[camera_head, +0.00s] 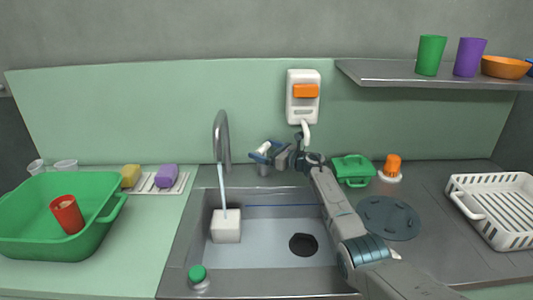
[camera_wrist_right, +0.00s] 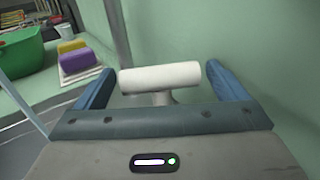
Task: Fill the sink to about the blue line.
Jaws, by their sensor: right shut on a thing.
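The sink (camera_head: 265,258) is a grey steel basin with a thin blue line (camera_head: 285,205) along its inner wall. A curved steel faucet (camera_head: 221,135) stands behind it, and a pale water stream (camera_head: 222,185) falls onto a white block (camera_head: 226,226) in the basin. A dark round drain or plug (camera_head: 303,245) shows on the basin floor; I cannot tell which. My right gripper (camera_head: 262,154) has blue fingers around a white T-shaped tap handle (camera_wrist_right: 160,77) beside the faucet. It is shut on the handle. My left gripper is out of view.
A green tub (camera_head: 60,240) with a red cup (camera_head: 67,214) stands left. Yellow and purple sponges (camera_head: 166,175) lie near it. A green-capped bottle (camera_head: 198,275) stands at the sink's front. A dark disc (camera_head: 388,218) and white rack (camera_head: 495,208) lie right.

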